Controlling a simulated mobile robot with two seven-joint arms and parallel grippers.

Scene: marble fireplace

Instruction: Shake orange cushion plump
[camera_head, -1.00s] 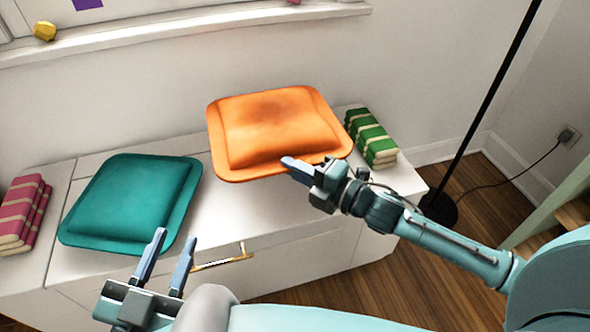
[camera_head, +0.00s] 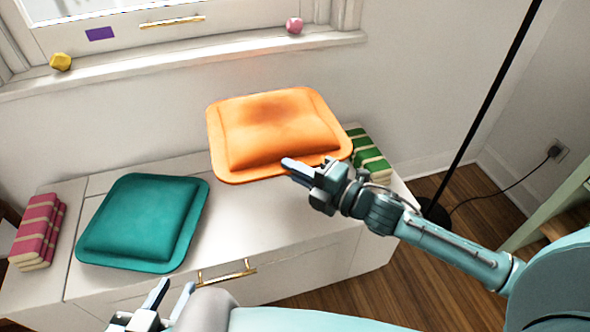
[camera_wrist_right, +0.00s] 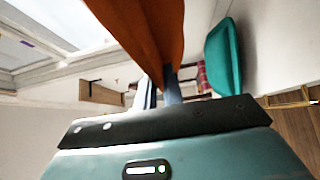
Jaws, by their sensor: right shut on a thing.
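The orange cushion (camera_head: 277,128) has a flat rim, a puffed middle and a darker patch near its top. It is held above the back of the white cabinet. My right gripper (camera_head: 293,166) is shut on its lower right rim. In the right wrist view the cushion (camera_wrist_right: 150,30) is seen edge-on between the fingers (camera_wrist_right: 160,90). My left gripper (camera_head: 176,288) is open and empty at the bottom left, in front of the cabinet and partly cut off by the picture edge.
A teal cushion (camera_head: 140,223) lies on the white cabinet (camera_head: 240,218). A black lamp pole (camera_head: 485,110) rises at right. The window sill (camera_head: 190,60) holds small ornaments.

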